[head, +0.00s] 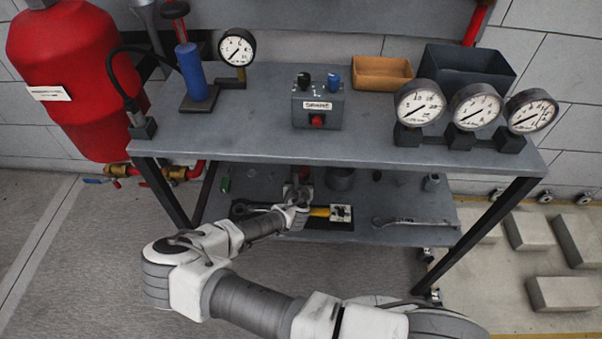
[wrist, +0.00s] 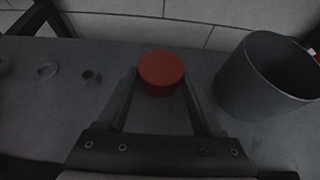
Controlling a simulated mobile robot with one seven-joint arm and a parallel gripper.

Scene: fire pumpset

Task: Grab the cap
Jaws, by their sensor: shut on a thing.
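The cap (wrist: 160,72) is a short red cylinder in the middle of the wrist view. My gripper (wrist: 160,90) has one finger on each side of it and is shut on it. The cap is upright, and I cannot tell whether it rests on the shelf or is just clear of it. In the head view my gripper (head: 300,188) reaches over the lower shelf (head: 385,232) of the workbench, and a small bit of red shows at its far end.
A dark grey cup (wrist: 262,85) stands close to the right of the cap; it also shows in the head view (head: 341,180). The bench top (head: 260,135) overhangs the shelf. A wrench (head: 415,222) and a yellow-handled tool (head: 320,212) lie on the shelf.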

